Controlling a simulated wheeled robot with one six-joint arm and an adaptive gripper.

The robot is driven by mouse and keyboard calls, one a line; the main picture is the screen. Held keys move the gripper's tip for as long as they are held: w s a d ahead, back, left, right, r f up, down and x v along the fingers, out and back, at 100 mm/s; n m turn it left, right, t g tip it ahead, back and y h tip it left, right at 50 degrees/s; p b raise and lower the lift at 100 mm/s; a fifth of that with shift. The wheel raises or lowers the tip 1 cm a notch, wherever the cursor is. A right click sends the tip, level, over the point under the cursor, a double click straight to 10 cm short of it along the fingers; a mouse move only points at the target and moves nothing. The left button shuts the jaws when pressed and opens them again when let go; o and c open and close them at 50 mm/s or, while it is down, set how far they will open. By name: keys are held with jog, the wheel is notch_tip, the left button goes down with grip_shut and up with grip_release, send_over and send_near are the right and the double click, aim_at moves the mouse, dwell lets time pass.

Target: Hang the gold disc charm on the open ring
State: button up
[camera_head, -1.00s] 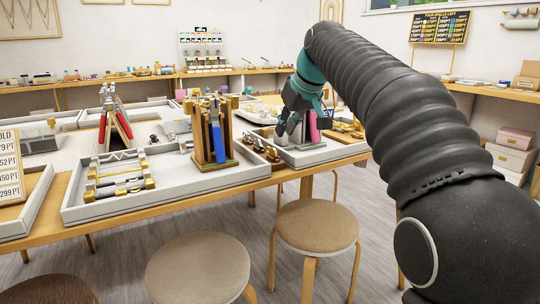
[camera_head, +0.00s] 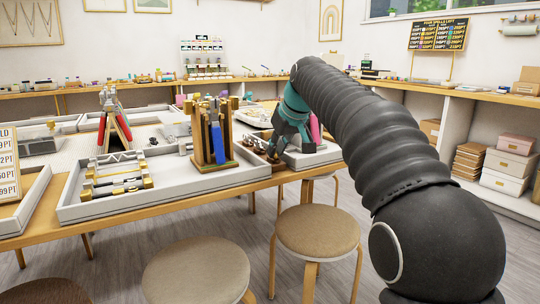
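My gripper (camera_head: 279,146) is small in the head view. It points down at the front left of a grey tray (camera_head: 318,158) on the right part of the table, beside a small wooden tray. Its fingertips are dark and hard to make out, so I cannot tell whether it is open or shut or holds anything. I cannot pick out the gold disc charm or the open ring. Small dark and gold pieces (camera_head: 250,142) lie in the wooden tray just left of my gripper.
A wooden rack (camera_head: 212,160) with blue-handled pliers stands left of my gripper. A grey tray (camera_head: 150,200) of gold-ended tools lies further left. Red-handled pliers (camera_head: 103,130) stand behind it. Stools (camera_head: 318,229) stand in front of the table (camera_head: 190,205).

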grip_shut()
jog(key=shift+r, duration=0.1)
jog(key=shift+w+r+p, duration=0.1)
jog(key=shift+r+p, duration=2.25)
jog(key=shift+r, duration=0.1)
